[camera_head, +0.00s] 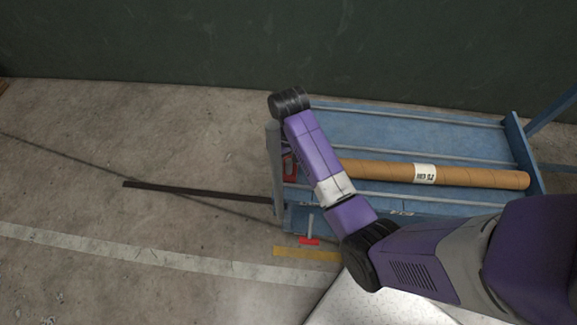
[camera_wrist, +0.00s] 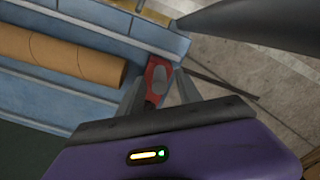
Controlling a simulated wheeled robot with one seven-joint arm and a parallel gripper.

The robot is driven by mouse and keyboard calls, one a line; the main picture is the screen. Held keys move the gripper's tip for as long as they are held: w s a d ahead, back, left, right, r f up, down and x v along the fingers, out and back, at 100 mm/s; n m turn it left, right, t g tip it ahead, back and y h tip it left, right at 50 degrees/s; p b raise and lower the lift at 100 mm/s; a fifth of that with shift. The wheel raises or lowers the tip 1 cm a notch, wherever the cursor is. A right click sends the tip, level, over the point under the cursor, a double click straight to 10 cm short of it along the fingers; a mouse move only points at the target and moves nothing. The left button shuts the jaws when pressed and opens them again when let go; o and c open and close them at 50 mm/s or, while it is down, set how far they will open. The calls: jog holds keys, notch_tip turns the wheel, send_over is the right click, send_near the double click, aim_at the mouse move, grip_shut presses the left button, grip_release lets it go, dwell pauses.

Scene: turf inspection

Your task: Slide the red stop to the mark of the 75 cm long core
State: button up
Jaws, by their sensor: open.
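The red stop (camera_wrist: 158,73), a red piece with a grey middle, stands between the spread fingers of my gripper (camera_wrist: 158,84) in the wrist view. In the head view the red stop (camera_head: 289,166) shows at the bench's left end, partly covered by my arm. My gripper is open; its fingers flank the stop, and I cannot tell whether they touch it. The head view hides the fingers. The brown core (camera_head: 470,175), a cardboard tube with a white label, lies along the blue bench (camera_head: 400,130); it also shows in the wrist view (camera_wrist: 60,52). No length mark is readable.
A dark bar (camera_head: 195,191) sticks out left from the bench. A small red T-shaped part (camera_head: 309,241) with a pale stem is at the front, near a yellow strip (camera_head: 295,252). A dark green wall (camera_head: 200,45) stands behind.

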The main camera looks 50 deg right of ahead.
jog(key=shift+f, duration=1.7)
grip_shut()
